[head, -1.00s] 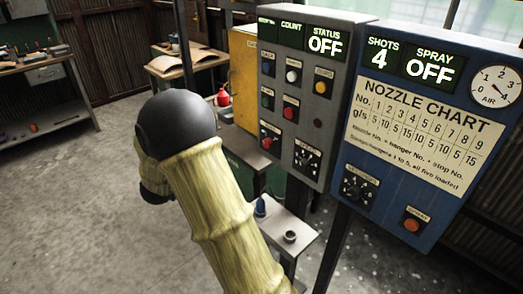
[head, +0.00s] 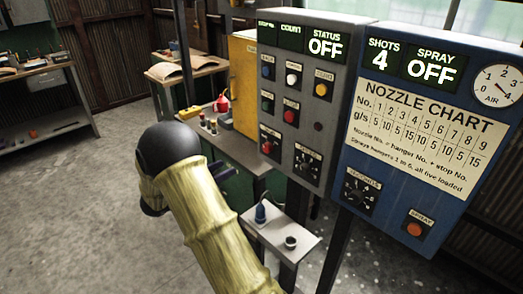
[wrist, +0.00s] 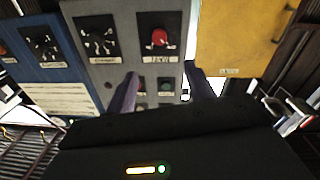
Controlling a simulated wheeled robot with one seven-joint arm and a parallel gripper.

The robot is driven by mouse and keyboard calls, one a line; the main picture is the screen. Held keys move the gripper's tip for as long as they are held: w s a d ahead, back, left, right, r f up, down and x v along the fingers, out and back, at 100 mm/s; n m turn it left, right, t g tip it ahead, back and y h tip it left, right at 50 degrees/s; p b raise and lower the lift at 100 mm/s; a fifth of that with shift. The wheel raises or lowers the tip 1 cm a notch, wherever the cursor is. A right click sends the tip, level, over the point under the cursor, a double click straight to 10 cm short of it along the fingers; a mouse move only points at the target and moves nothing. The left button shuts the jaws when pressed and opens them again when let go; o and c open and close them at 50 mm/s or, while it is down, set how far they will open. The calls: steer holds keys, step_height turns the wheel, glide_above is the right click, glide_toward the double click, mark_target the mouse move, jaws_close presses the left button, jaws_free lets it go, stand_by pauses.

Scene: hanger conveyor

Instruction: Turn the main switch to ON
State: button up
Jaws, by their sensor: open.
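The grey control panel (head: 309,100) stands upright in the head view, with a lit STATUS display (head: 324,43) reading OFF. Low on it, at the left, is a red rotary knob (head: 270,143) on a black plate, probably the main switch; its label is too blurred to read. The knob also shows in the wrist view (wrist: 160,39), where the panel appears upside down. My gripper (wrist: 160,84) is open and empty in the wrist view. Its two fingers point toward the panel, apart from each other, with the red knob beyond the gap.
A black dial (head: 307,163) sits right of the red knob, with several push buttons above. The blue spray panel (head: 385,215) stands close at the right. A small shelf (head: 310,235) holding a blue item (head: 260,212) is below. A yellow cabinet (head: 243,70) stands behind. Open floor lies left.

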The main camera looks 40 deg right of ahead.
mark_target(265, 148)
steer(key=d+p, duration=0.2)
steer(key=d, duration=1.4)
steer(key=shift+w, duration=0.2)
steer(key=c, duration=1)
